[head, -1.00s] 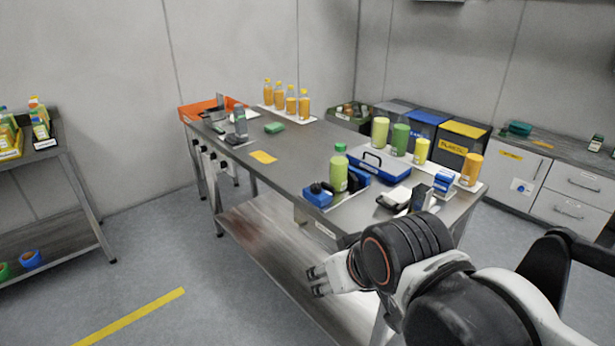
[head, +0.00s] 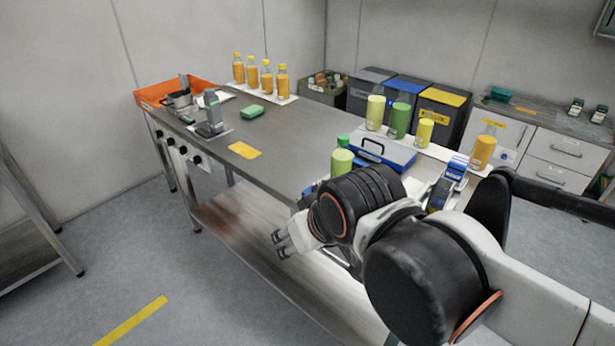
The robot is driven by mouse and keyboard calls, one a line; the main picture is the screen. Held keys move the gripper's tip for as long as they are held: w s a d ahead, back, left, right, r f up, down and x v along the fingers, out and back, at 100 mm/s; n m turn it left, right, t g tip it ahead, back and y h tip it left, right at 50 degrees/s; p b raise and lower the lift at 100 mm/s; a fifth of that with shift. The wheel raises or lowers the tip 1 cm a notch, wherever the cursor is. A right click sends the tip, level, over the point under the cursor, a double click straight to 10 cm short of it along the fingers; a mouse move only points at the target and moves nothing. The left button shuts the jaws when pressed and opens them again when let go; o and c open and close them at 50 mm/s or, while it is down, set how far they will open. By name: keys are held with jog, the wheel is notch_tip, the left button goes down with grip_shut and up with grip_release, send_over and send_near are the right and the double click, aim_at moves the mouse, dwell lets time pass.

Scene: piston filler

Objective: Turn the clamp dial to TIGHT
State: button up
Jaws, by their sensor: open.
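Several dark knobs sit on a light panel (head: 190,155) on the table's front-left side; a middle knob (head: 183,150) is one of them. Their labels are too small to read, and I cannot tell whether one is the clamp dial. A green-capped bottle (head: 342,162) stands at the table's front; its lower part and whatever holds it are hidden behind my arm. My gripper (head: 279,245) is open and empty. In the picture it lies in front of the table's lower shelf, below and right of the knobs and apart from them.
Bins (head: 440,115) stand behind. The floor (head: 200,280) at front left is clear.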

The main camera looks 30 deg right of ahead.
jog(key=w+d+r+n+g+p, duration=0.2)
jog(key=w+r+n+p, duration=0.2)
jog(key=w+r+p, duration=0.4)
jog(key=n+g+p, duration=0.5)
jog(key=n+p, duration=0.1)
jog(key=p, duration=0.6)
send_over(317, 188)
jog(key=shift+f, duration=1.95)
jog(key=shift+f+b, duration=1.6)
jog(key=shift+f, duration=5.2)
jog(key=c, duration=1.1)
